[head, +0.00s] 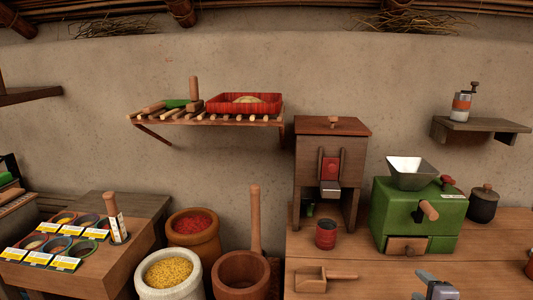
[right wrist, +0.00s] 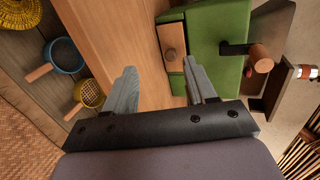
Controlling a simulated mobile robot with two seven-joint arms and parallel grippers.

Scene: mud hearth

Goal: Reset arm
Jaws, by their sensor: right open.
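My right gripper (head: 433,285) shows at the bottom edge of the head view, over the front of the wooden counter (head: 375,280), in front of the green grinder (head: 415,215). In the right wrist view the two grey fingers of my right gripper (right wrist: 162,85) are spread apart. Nothing is held between them. The green grinder (right wrist: 218,45), with its small wooden drawer (right wrist: 172,45) and crank handle, lies just beyond the fingertips. My left gripper is in neither view.
A wooden scoop (head: 312,279) and a red jar (head: 326,234) stand left of my right gripper. A wooden dispenser (head: 330,150) stands behind them. A lidded dark pot (head: 483,205) is right of the grinder.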

